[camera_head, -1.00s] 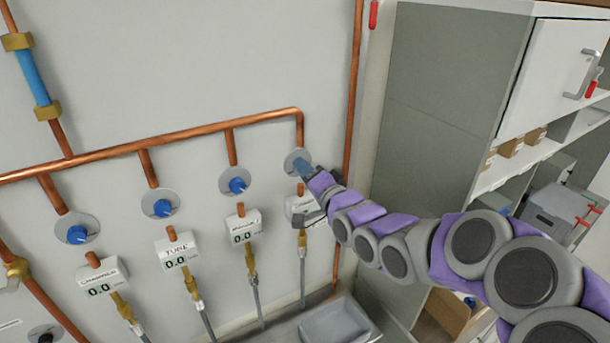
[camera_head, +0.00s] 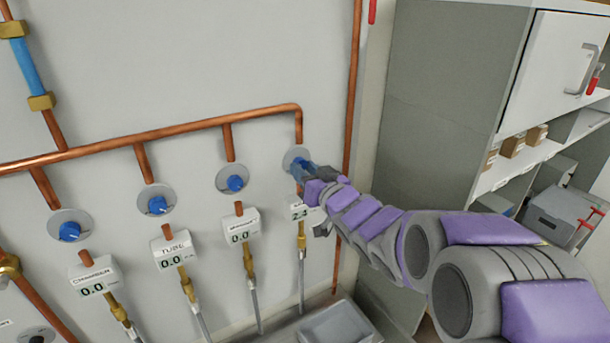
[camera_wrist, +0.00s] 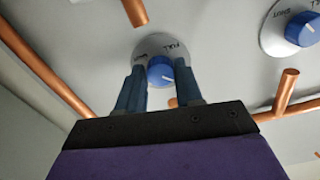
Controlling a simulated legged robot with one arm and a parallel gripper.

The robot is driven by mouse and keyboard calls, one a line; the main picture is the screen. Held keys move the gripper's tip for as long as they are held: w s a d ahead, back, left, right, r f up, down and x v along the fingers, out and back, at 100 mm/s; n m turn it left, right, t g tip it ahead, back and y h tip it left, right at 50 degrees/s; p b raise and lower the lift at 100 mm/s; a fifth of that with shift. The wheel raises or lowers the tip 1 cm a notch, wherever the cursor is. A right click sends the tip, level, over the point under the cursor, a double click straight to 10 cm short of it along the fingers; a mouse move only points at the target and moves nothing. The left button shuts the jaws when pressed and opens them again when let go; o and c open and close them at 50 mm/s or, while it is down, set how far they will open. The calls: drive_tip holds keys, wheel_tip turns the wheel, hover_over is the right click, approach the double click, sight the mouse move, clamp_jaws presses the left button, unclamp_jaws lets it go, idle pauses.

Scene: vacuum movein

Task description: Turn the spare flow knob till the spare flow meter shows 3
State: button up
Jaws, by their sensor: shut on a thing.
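The spare flow knob (camera_wrist: 160,70) is a blue knob on a round grey plate on the wall, at the far right of a row of knobs. In the wrist view my gripper (camera_wrist: 160,80) has a blue finger on each side of it and is shut on it. In the head view my gripper (camera_head: 304,170) covers most of this knob. The spare flow meter (camera_head: 300,211) is the white box just below. Its display seems to read about 2.1, and my gripper partly hides its label.
Three other blue knobs (camera_head: 235,183) sit to the left, above meters (camera_head: 240,228) reading 0.0. Copper pipes run along the wall, with one vertical pipe (camera_head: 350,130) close beside my arm. A grey cabinet (camera_head: 450,110) and shelves stand to the right.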

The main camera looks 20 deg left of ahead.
drive_tip(key=n+b, duration=0.1)
drive_tip(key=n, duration=0.3)
drive_tip(key=n+b, duration=0.2)
drive_tip(key=n, duration=0.2)
drive_tip(key=n+b, duration=0.2)
drive_tip(key=n, duration=0.1)
drive_tip(key=shift+w+d+f+n, duration=0.15)
drive_tip(key=shift+d+f+n, duration=0.1)
drive_tip(key=shift+n, duration=0.15)
drive_tip(key=shift+n+b, duration=0.75)
drive_tip(key=shift+n, duration=0.35)
drive_tip(key=shift+a+r+n+b, duration=0.1)
drive_tip(key=shift+n+b, duration=0.4)
drive_tip(key=shift+n, duration=0.6)
